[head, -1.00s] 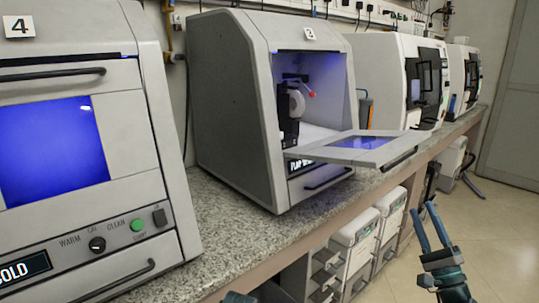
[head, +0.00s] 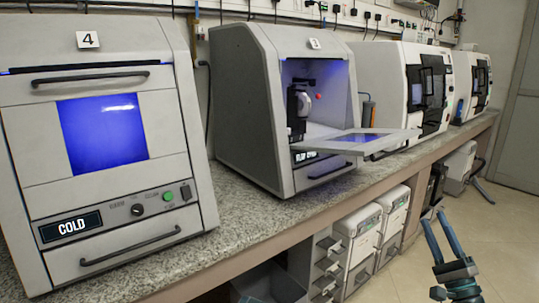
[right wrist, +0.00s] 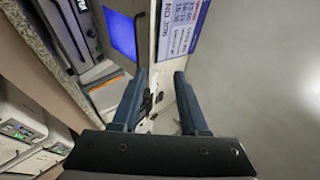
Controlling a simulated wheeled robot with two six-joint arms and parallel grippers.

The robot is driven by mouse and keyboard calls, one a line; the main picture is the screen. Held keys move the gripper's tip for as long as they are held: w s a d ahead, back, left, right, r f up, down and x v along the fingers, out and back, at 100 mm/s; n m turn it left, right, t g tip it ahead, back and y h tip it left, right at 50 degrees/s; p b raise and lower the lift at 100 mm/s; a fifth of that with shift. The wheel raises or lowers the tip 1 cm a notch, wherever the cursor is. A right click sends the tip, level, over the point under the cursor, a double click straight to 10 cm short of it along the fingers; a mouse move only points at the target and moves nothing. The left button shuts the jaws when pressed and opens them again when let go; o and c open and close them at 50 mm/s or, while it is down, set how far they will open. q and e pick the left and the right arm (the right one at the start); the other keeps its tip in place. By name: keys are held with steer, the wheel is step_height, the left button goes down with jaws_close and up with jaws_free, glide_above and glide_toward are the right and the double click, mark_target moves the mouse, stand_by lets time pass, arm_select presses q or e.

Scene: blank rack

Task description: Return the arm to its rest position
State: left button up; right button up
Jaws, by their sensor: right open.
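My right gripper (head: 433,216) is open and empty at the lower right of the head view, over the floor in front of the bench. Its two blue-grey fingers point up in that picture. In the right wrist view the gripper (right wrist: 159,76) shows with its fingers apart and nothing between them. My left gripper is not recognisable in either view. A small teal piece shows at the bottom edge of the head view, and I cannot tell what it is.
A granite bench (head: 262,222) carries closed machine 4 (head: 30,130), with a COLD display, and a second machine (head: 240,110) whose door (head: 345,144) is folded down and juts out. White machines (head: 385,75) stand beyond. Drawer units (head: 358,235) sit below. The floor (head: 410,270) at right is clear.

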steer(key=w+a+n+g+y+p, duration=0.2)
steer(key=a+n+g+y+p, duration=0.3)
steer(key=a, duration=0.7)
steer(key=w+a+n+g+y+p, duration=0.2)
steer(key=a+n+g+y+p, duration=0.2)
steer(key=a+n+g+p, duration=0.6)
steer(key=s+a+f+n+g+h+p, duration=0.25)
steer(key=s+a+g+p, duration=0.2)
steer(key=a, duration=0.35)
steer(key=s+a+f+n+g+h+p, duration=0.25)
steer(key=s+a+g+h+p, duration=0.2)
steer(key=a, duration=0.25)
steer(key=s+d+r+n+g+h+p, duration=0.1)
steer(key=s+d+r+n+h+p, duration=0.2)
steer(key=s+h+p, duration=0.3)
steer(key=d+h+p, duration=0.1)
steer(key=h+p, duration=0.1)
steer(key=p, duration=0.1)
steer(key=shift+s+r+h, duration=0.15)
steer(key=shift+r+h, duration=0.1)
steer(key=shift+h, duration=0.15)
